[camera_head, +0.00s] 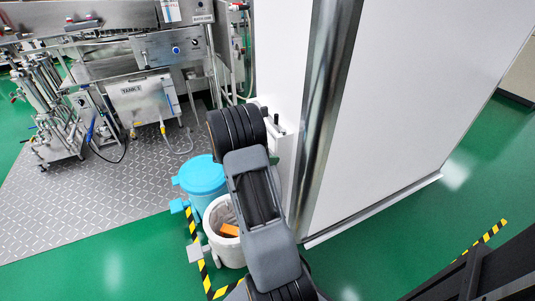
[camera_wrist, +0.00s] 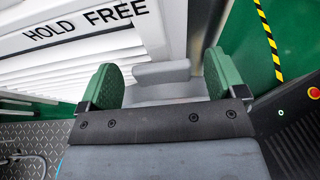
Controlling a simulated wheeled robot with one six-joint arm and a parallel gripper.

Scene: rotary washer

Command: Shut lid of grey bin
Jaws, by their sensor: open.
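The grey bin (camera_head: 224,253) stands on the floor in the head view, partly behind my arm. Its top is open, and an orange item (camera_head: 229,230) lies inside. In the wrist view my gripper (camera_wrist: 163,82) is open, with its two green finger pads wide apart. A light grey piece with a raised block (camera_wrist: 162,72), which looks like part of the bin's lid, shows between and beyond the pads. I cannot tell whether a pad touches it. In the head view my arm hides the gripper and most of the lid area.
A blue bin (camera_head: 203,174) with its lid down stands next to the grey bin. A white wall (camera_head: 400,100) with a metal post (camera_head: 322,110) rises close to my arm's right. Steel machinery (camera_head: 140,90) stands at the back left. Green floor at the front left is clear.

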